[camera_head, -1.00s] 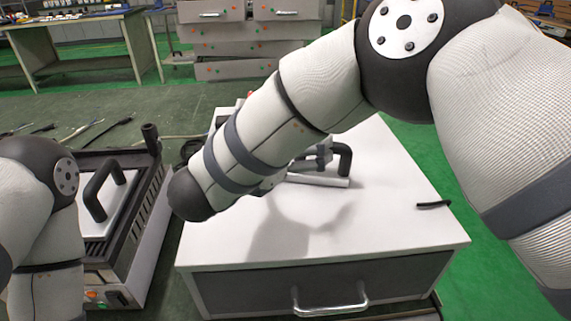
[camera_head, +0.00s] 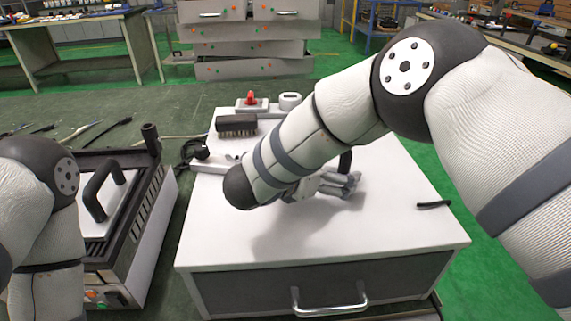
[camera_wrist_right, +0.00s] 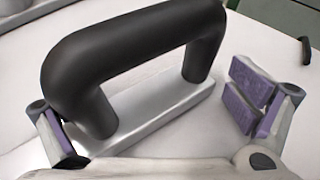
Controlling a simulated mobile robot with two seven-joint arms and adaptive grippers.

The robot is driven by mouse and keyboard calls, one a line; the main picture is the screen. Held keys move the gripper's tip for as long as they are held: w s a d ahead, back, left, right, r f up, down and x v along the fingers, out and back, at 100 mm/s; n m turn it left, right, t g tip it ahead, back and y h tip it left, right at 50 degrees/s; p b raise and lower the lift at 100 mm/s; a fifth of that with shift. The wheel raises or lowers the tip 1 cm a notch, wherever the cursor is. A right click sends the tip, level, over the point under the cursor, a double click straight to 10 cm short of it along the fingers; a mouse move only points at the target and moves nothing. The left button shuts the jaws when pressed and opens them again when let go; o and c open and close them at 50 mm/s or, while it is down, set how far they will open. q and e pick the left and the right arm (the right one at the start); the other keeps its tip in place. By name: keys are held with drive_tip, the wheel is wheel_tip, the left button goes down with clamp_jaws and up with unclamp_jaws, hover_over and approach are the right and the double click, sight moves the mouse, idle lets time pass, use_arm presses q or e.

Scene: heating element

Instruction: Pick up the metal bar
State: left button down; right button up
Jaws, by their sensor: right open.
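The metal bar is a flat silver bar (camera_wrist_right: 165,108) with a thick black arched handle (camera_wrist_right: 135,45), lying on the white cabinet top. In the head view only part of its black handle (camera_head: 346,161) shows behind my right gripper (camera_head: 340,186). The right gripper is open in the right wrist view (camera_wrist_right: 150,112). One purple-padded finger is at the left end of the handle and the other is to the right, apart from it, with the handle between them in the picture. Contact at the left finger cannot be told. My left gripper is out of view; only part of that arm shows.
The white cabinet (camera_head: 400,235) has a drawer with a metal pull (camera_head: 330,308). On its top are a dark brush (camera_head: 236,125), a red-knobbed item (camera_head: 251,100) and a small black rod (camera_head: 433,205). A heating device (camera_head: 150,235) stands at the left. The front of the top is clear.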

drive_tip(key=c, duration=1.8)
wheel_tip(320, 180, up, 10)
drive_tip(key=shift+r, duration=0.15)
drive_tip(key=shift+f, duration=5)
drive_tip(key=shift+s+f, duration=0.1)
drive_tip(key=shift+f, duration=0.2)
